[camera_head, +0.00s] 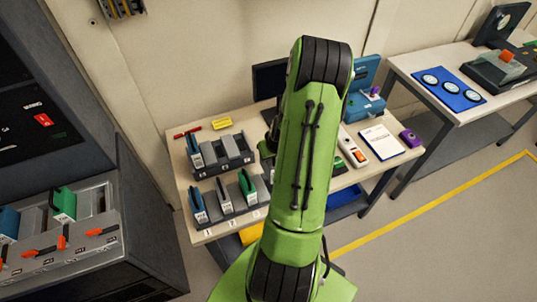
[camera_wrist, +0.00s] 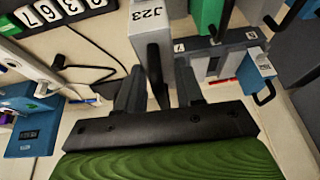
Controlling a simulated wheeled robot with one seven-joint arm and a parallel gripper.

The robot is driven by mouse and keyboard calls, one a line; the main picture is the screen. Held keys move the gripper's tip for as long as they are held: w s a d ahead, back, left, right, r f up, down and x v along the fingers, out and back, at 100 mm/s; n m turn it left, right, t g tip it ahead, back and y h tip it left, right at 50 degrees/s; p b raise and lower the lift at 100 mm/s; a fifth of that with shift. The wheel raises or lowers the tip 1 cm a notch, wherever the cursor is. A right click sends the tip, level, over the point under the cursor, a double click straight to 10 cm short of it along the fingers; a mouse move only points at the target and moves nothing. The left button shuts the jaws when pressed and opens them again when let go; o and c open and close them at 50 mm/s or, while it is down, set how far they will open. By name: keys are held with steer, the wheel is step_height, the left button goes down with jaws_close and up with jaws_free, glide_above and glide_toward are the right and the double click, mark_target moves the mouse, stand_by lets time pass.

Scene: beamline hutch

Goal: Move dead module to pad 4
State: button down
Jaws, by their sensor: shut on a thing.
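My gripper (camera_wrist: 157,88) is shut on the dark handle of a pale grey module (camera_wrist: 148,30) marked J23. The pictures do not show whether this is the dead module. In the head view my green arm hides the held module and most of the gripper. The front rack (camera_head: 228,215) on the table holds a blue module (camera_head: 198,203), a grey module (camera_head: 223,195) and a green module (camera_head: 247,187). Numbers mark its front edge; I cannot make out pad 4, and my arm covers the area to the right.
A rear rack (camera_head: 232,150) holds a blue module (camera_head: 194,152) at its left. A handheld device (camera_head: 352,150), a clipboard (camera_head: 382,142) and a purple item (camera_head: 410,138) lie right of my arm. A cabinet (camera_head: 75,240) with more modules stands at left.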

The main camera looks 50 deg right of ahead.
steer(key=shift+w+f, duration=0.1)
steer(key=shift+f, duration=0.05)
steer(key=shift+s+f, duration=0.15)
steer(key=shift+s, duration=0.1)
steer(key=shift+f+b, duration=2.4)
steer(key=shift+f, duration=1)
steer(key=shift+s+a+b, duration=0.1)
steer(key=shift+s+b, duration=0.05)
steer(key=shift+b, duration=0.35)
steer(key=shift+f+b, duration=0.55)
steer(key=shift+b, duration=0.05)
steer(key=c, duration=0.6)
jaws_free()
steer(key=shift+c, duration=0.2)
steer(key=shift+r, duration=0.15)
steer(key=p+v, duration=0.2)
steer(key=v, duration=1.3)
steer(key=shift+r, duration=0.25)
